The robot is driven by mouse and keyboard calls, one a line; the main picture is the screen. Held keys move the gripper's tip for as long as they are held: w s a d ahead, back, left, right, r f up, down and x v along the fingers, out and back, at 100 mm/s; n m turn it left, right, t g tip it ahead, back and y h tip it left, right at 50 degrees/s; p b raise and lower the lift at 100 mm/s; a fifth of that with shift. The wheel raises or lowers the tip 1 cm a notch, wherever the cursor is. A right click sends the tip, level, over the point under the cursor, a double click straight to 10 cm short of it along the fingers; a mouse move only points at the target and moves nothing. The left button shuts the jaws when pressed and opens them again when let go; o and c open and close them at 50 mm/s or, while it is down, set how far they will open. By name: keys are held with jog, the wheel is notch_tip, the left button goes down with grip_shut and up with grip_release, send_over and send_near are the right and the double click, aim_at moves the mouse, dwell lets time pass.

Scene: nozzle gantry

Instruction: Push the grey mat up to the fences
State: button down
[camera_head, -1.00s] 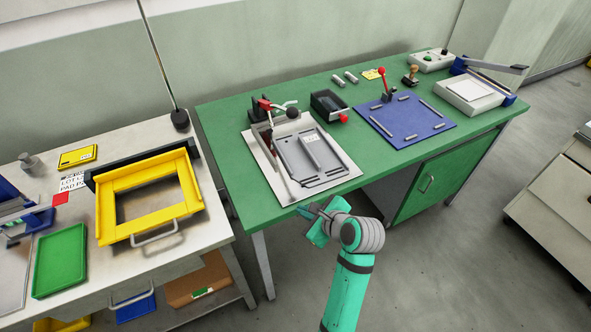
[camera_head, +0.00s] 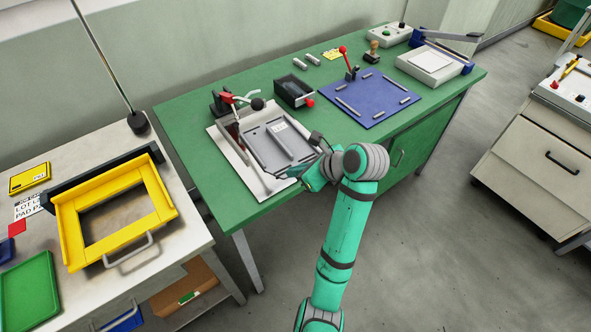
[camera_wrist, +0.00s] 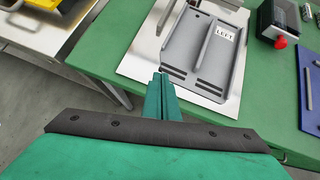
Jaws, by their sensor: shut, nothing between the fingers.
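The grey mat (camera_head: 263,148) lies on a pale metal plate (camera_head: 222,148) on the green bench, with a white label and a raised bar on top. It also shows in the wrist view (camera_wrist: 188,52), slightly askew on the plate. A narrow metal rail (camera_head: 247,166), apparently one fence, runs along the mat's left side; the far fence is hard to make out behind the clamp. My gripper (camera_wrist: 160,78) is shut and empty, its tips by the mat's near edge in the wrist view. I cannot tell whether they touch.
A red-handled toggle clamp (camera_head: 235,100) stands at the plate's far left. A black box with a red knob (camera_head: 294,92) and a blue board (camera_head: 366,98) are to the right. A yellow frame (camera_head: 75,232) sits on the left table.

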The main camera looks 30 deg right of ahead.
aim_at(264, 169)
jog(key=x, duration=0.8)
jog(key=shift+a+f, duration=0.1)
jog(key=shift+f, duration=0.1)
jog(key=shift+w+a+r, duration=0.1)
jog(key=shift+w+a, duration=0.1)
jog(key=shift+w, duration=0.35)
jog(key=shift+w+a, duration=0.15)
jog(key=shift+w, duration=0.35)
jog(key=shift+w+a, duration=0.15)
jog(key=shift+w, duration=0.55)
jog(key=shift+w+a, duration=0.3)
jog(key=shift+w, duration=0.5)
jog(key=shift+w+a, duration=0.25)
jog(key=shift+w, duration=0.5)
jog(key=shift+s, duration=0.15)
